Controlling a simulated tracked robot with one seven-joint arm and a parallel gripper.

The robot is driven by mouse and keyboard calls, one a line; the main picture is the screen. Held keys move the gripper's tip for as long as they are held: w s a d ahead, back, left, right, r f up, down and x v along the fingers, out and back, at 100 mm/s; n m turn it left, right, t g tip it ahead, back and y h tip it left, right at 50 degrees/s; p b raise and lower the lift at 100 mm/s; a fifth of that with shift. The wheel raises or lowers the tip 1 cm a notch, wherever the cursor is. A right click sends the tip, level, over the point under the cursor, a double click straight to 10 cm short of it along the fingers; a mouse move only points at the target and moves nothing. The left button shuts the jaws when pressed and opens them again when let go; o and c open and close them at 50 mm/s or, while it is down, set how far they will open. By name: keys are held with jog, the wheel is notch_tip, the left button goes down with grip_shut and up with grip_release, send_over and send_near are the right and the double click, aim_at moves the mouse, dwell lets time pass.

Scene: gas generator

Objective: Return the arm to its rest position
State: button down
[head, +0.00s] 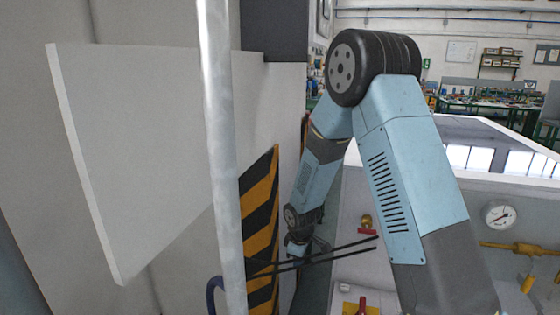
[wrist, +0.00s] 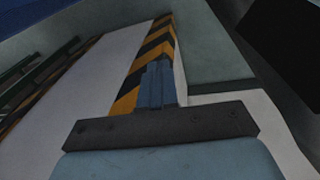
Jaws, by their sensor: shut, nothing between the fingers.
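My arm is light blue with a dark round elbow joint and shows in the head view. It rises from the lower right, bends over at the elbow, and hangs down beside a yellow-black striped edge (head: 262,225). My gripper (wrist: 154,70) shows in the wrist view with its fingers together and nothing between them. The striped strip (wrist: 150,50) lies behind the fingertips; I cannot tell whether they touch it. In the head view the gripper end is small and dark and hard to make out.
A pale metal post (head: 222,150) and a grey panel (head: 140,150) stand at the left. To the right is a generator panel with a pressure gauge (head: 499,215), a red-handled valve (head: 367,225) and a brass pipe (head: 520,248). Thin dark rods (head: 335,250) cross near the arm's lower end.

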jog(key=s+d+r+m+t, duration=0.1)
jog(key=s+d+r+m, duration=0.2)
jog(key=r, duration=0.6)
jog(key=s+d+r+m, duration=0.2)
jog(key=s+d+r, duration=0.15)
jog(key=r, duration=0.45)
jog(key=s+d+r+m+t, duration=0.1)
jog(key=s+d+r+m, duration=0.2)
jog(key=r, duration=0.6)
jog(key=s+d+r+m+t, duration=0.1)
jog(key=s+d+r+m, duration=0.1)
jog(key=s+r, duration=0.3)
jog(key=s+d+r+m, duration=0.3)
jog(key=s+d+r, duration=0.2)
jog(key=s, duration=0.9)
jog(key=shift+d+r+t, duration=0.3)
jog(key=shift+r+t, duration=0.1)
jog(key=shift+s, duration=0.2)
